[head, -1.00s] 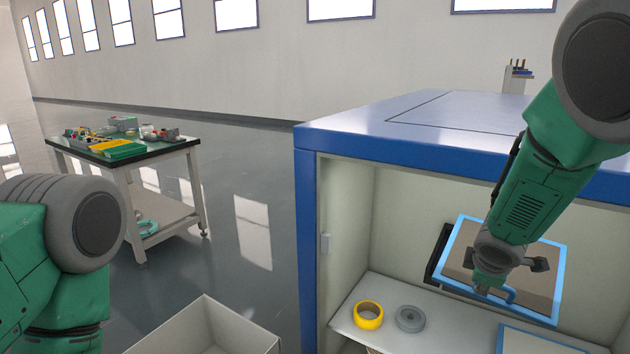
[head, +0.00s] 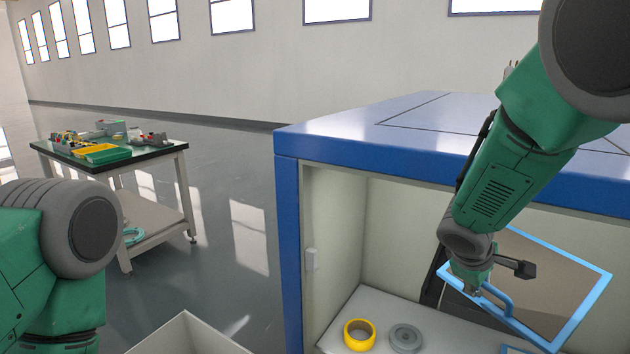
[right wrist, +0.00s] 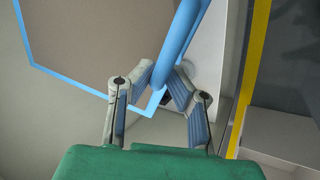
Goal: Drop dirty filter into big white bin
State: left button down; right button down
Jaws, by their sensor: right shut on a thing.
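The dirty filter (head: 560,275) is a brownish panel with a light blue frame and handle. My right gripper (head: 475,287) is shut on its blue handle and holds it tilted in front of the cabinet's opening. In the right wrist view, the fingers (right wrist: 165,90) close around the blue handle, and the filter's brown face (right wrist: 95,40) fills the upper left. The big white bin (head: 190,335) stands on the floor left of the cabinet, cut off by the bottom edge; its inside is mostly out of view. My left arm shows at the left, but its gripper is out of view.
The blue and white cabinet (head: 290,220) has a shelf with a yellow ring (head: 359,335) and a grey disc (head: 405,338). Another blue-edged piece (head: 518,350) lies at the bottom edge. A worktable (head: 155,155) with trays stands at the back left. Floor between is clear.

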jog(key=s+a+r+m+g+h, duration=0.1)
jog(key=s+a+r+m+g, duration=0.5)
jog(key=s+m, duration=0.4)
jog(key=s+a+r, duration=0.1)
jog(key=s+a, duration=0.1)
jog(key=shift+s+a+m+p, duration=0.3)
jog(key=shift+s+a+m, duration=0.1)
